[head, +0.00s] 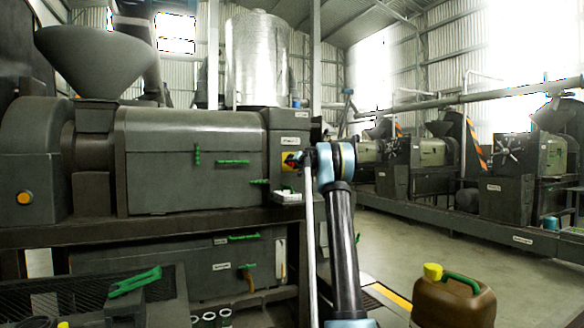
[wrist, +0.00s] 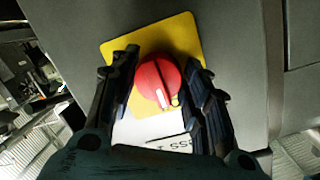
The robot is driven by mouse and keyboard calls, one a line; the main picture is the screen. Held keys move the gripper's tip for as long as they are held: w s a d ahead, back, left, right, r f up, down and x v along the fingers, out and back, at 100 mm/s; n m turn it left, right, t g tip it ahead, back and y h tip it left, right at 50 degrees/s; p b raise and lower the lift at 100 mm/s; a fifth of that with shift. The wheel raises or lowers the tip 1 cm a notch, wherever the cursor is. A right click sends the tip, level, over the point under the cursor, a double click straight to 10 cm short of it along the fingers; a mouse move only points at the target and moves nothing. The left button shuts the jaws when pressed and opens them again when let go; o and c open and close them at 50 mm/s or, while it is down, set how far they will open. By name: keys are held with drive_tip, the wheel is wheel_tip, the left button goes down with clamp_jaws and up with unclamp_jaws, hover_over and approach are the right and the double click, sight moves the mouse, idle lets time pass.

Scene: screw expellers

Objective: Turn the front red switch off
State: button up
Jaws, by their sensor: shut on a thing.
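The red switch (wrist: 157,84) is a round knob with a pale pointer mark, set on a yellow plate (wrist: 180,35) on the grey machine's face. My gripper (wrist: 158,64) has one dark finger on each side of the knob and is shut on it. The pointer mark runs roughly toward the bottom of the wrist view, leaning slightly right. In the head view the yellow plate (head: 291,167) shows at the machine's right end, and my arm reaches up to it. My gripper's fingertips are hard to make out there.
A white label (wrist: 168,142) lies below the knob, partly hidden by my gripper. The large screw expeller (head: 190,150) fills the left. A brown canister (head: 452,303) stands front right. More machines (head: 509,170) line the right, with open floor (head: 400,240) between.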

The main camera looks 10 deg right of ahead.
drive_tip(key=o, duration=1.1)
drive_tip(key=shift+f, duration=0.1)
drive_tip(key=shift+c, duration=0.2)
drive_tip(key=v, duration=1.1)
drive_tip(key=shift+s+d, duration=0.2)
drive_tip(key=shift+s, duration=0.15)
drive_tip(key=s+a+f+n+g, duration=0.15)
drive_tip(key=s+a+f, duration=0.25)
drive_tip(key=s, duration=0.8)
drive_tip(key=s+a+f+n+g, duration=0.1)
drive_tip(key=s+a+f+g, duration=0.3)
drive_tip(key=s, duration=0.8)
drive_tip(key=s+a+f+n+g, duration=0.1)
drive_tip(key=s+a+f+g, duration=0.3)
drive_tip(key=s, duration=0.9)
drive_tip(key=s+d+f+g+h, duration=0.1)
drive_tip(key=s+d+f, duration=0.1)
drive_tip(key=s+f, duration=0.8)
drive_tip(key=s+d+f+g+h, duration=0.1)
drive_tip(key=s+d+f+h, duration=0.1)
drive_tip(key=s+f, duration=0.9)
drive_tip(key=s+d+f+g+h, duration=0.2)
drive_tip(key=s+d+f, duration=0.2)
drive_tip(key=s+f, duration=0.7)
drive_tip(key=s, duration=0.7)
drive_tip(key=shift+s+d, duration=0.25)
drive_tip(key=shift+s, duration=0.05)
